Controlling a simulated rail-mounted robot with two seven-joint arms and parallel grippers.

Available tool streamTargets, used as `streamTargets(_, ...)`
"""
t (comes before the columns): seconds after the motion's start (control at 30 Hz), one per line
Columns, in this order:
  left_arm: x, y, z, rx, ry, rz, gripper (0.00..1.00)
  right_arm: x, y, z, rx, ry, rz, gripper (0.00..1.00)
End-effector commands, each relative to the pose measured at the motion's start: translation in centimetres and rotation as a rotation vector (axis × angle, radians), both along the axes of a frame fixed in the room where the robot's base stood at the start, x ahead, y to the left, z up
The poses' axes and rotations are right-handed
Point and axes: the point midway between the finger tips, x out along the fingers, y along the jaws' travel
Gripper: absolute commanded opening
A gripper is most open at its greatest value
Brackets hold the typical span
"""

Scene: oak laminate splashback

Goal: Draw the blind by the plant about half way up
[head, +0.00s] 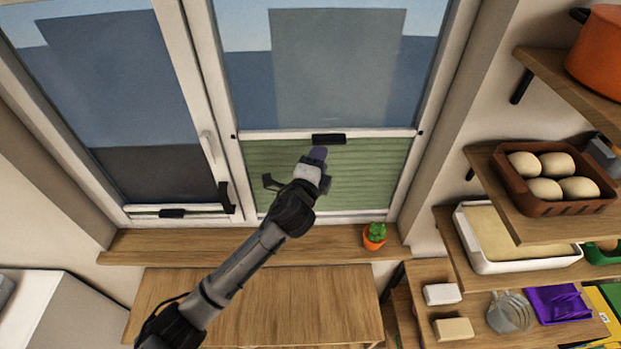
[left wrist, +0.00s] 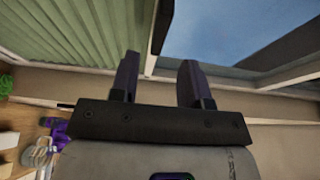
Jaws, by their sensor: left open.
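The blind by the plant is green and slatted (head: 325,175). It covers the lower part of the right window, below a white rail (head: 275,134) with a dark handle (head: 329,139). The potted plant (head: 374,236), in an orange pot, stands on the sill beneath. My left gripper (head: 318,155) is just below the handle in the head view. In the left wrist view my left gripper (left wrist: 157,72) is open, with the dark handle (left wrist: 162,22) just beyond the fingertips; I cannot tell whether they touch. Green blind (left wrist: 80,40) lies left of the handle, clear glass right. My right gripper is not in view.
The left window has a low rail with its own dark handle (head: 171,213). A wooden sill (head: 180,246) and table (head: 320,300) lie below. Shelves on the right hold a brown crate (head: 512,190) of buns, a white tray (head: 480,262) and an orange pot (head: 600,55).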

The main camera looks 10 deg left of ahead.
Motion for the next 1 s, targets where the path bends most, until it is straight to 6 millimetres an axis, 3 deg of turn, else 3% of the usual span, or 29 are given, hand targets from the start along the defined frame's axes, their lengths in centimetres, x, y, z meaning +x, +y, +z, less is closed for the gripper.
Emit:
streamTargets(0.2,-3.2,0.5,-0.2,0.0,0.0,0.0,0.43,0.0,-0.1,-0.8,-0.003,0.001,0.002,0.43)
streamTargets(0.4,-4.9,0.8,0.0,0.0,-0.001,0.0,0.43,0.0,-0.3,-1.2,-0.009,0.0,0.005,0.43)
streamTargets(1.0,-5.6,0.9,0.0,0.0,0.0,0.001,0.43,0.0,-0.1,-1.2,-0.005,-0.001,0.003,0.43)
